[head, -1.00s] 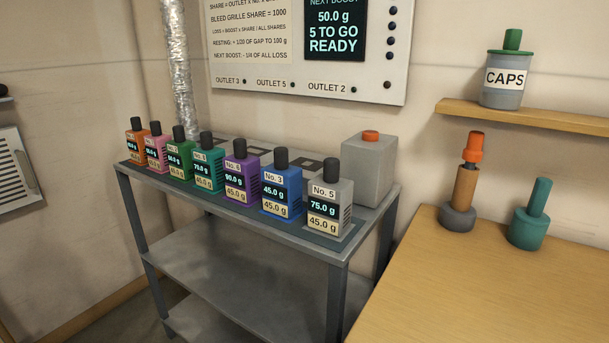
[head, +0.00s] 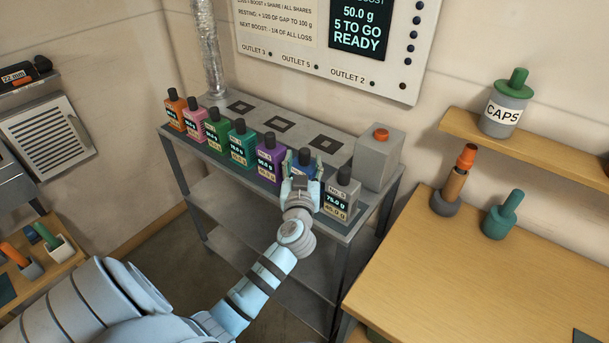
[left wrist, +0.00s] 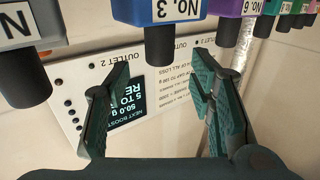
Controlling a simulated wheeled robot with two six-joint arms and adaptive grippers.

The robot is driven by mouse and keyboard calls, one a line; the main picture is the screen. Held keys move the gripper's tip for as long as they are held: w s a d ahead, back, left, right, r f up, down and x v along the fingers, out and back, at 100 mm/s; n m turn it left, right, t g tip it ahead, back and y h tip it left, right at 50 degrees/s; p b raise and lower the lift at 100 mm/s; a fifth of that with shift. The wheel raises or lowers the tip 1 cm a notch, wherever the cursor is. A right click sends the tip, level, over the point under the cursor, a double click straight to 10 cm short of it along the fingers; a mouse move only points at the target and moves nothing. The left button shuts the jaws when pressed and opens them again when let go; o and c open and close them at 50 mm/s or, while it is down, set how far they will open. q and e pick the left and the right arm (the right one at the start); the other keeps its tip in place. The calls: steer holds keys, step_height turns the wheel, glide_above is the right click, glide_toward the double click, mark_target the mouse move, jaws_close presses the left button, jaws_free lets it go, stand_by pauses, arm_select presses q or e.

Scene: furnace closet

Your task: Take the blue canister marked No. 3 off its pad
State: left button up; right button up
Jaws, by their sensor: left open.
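The blue canister No. 3 (head: 306,169) stands upright in a row on the grey rack, between a purple and a grey canister. My left gripper (head: 302,170) is in front of it and hides most of its front and its pad. In the left wrist view, which is upside down, the blue canister (left wrist: 170,12) hangs at the top edge with its black cap (left wrist: 159,45). The left gripper's fingers (left wrist: 160,72) are spread open, one on each side of the cap in the picture. I cannot tell whether they touch anything. My right gripper is not in view.
The grey No. 5 canister (head: 340,197) stands close on the right and the purple canister (head: 268,160) close on the left. A grey box with a red button (head: 379,155) stands at the rack's right end. A wooden table (head: 450,270) lies to the right.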

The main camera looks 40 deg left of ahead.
mark_target(304, 155)
arm_select(q)
steer(key=x, duration=0.4)
steer(key=shift+w+a+p, duration=0.1)
steer(key=shift+p, duration=0.2)
steer(key=shift+w+a+f, duration=0.2)
steer(key=shift+w+a, duration=0.05)
steer(key=shift+w, duration=0.15)
jaws_close()
steer(key=shift+r, duration=0.1)
